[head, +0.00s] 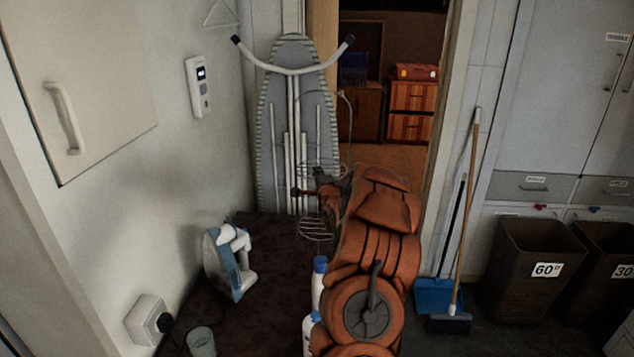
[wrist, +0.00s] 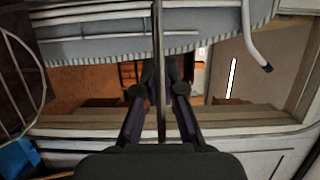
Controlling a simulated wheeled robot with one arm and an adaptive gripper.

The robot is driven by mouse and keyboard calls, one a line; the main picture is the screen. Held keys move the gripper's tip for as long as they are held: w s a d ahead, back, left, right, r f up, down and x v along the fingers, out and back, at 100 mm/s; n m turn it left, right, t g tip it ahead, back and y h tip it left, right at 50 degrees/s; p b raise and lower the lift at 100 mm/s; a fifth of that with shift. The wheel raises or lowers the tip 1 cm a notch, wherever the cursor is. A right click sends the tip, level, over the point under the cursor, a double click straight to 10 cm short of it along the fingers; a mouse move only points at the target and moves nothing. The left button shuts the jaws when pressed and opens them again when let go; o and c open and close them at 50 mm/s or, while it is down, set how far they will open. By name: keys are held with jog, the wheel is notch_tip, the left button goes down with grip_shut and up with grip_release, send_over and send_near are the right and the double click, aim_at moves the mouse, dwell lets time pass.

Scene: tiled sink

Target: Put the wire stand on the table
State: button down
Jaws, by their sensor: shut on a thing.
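The wire stand (head: 316,228) is a thin metal frame with round wire shelves and a tall arched top. It is upright in front of the ironing board, over or beside the far right part of the dark table (head: 262,290); I cannot tell whether it touches the table. My gripper (head: 318,184) is shut on the stand's thin upright rod. In the wrist view the rod (wrist: 158,50) runs between the fingertips of my gripper (wrist: 158,88), and a curved wire ring shows at the left edge. My orange arm hides part of the table's right side.
On the table are an iron (head: 230,262), a cup (head: 201,342) and white bottles with blue caps (head: 319,275), close to my arm. An ironing board (head: 293,120) leans behind. A broom (head: 463,220) and dark bins (head: 525,270) stand right. The table's middle is clear.

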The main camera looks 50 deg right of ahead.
jog(key=shift+w+r, duration=0.1)
jog(key=shift+w, duration=0.15)
jog(key=shift+f+p, duration=0.2)
jog(key=shift+p, duration=0.1)
jog(key=shift+f+p, duration=0.7)
jog(key=shift+f, duration=0.95)
jog(key=shift+f, duration=0.1)
jog(key=c, duration=1.3)
grip_release()
